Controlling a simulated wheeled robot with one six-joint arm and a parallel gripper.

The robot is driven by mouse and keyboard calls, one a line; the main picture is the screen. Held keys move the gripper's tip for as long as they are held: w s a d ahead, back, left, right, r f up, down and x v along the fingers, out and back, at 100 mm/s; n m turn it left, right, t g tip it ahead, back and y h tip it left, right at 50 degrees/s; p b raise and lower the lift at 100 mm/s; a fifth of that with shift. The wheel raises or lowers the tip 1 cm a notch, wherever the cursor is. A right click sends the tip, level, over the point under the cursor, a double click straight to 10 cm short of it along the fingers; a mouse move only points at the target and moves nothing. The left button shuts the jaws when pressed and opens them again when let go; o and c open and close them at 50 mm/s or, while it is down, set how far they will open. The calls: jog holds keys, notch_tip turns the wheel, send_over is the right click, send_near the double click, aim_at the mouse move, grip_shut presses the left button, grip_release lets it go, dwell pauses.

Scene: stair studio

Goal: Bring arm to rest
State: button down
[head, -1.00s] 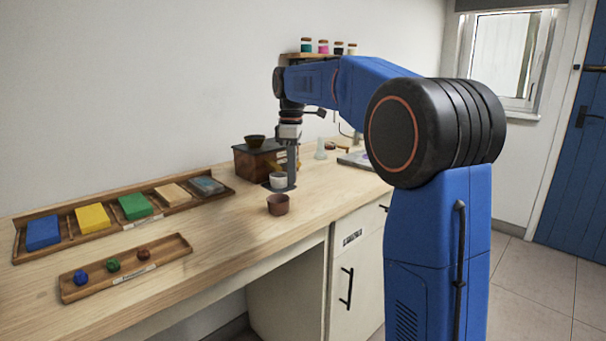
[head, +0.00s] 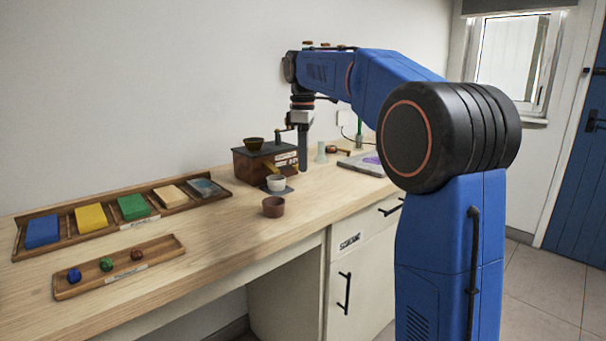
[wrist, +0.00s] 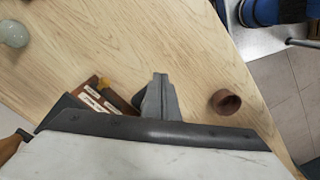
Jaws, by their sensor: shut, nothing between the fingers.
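My gripper (head: 303,165) points straight down above the wooden counter (head: 225,228), at the end of my bent arm. Its fingers are together and hold nothing.
The brown cup (head: 273,207) stands near the counter's front edge. A rack of coloured blocks (head: 68,241) and a small tray with three coloured pieces (head: 160,254) lie at left. A purple-marked board (head: 352,160) and a pale glass piece (head: 321,153) are at the back right.

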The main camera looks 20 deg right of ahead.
notch_tip(320, 180, up, 5)
jog(key=s+a+f+m+t, duration=0.1)
jog(key=s+f+m, duration=0.25)
jog(key=s, duration=0.65)
jog(key=s+a+f+m+t, duration=0.1)
jog(key=s+f+m, duration=0.3)
jog(key=s, duration=0.6)
jog(key=s+f+m+t, duration=0.2)
jog(key=s+f+m, duration=0.2)
jog(key=s+f, duration=1.4)
notch_tip(320, 180, down, 3)
jog(key=shift+a+r+m+t, duration=0.1)
jog(key=shift+a+m+t, duration=0.2)
jog(key=shift+m+t, duration=0.1)
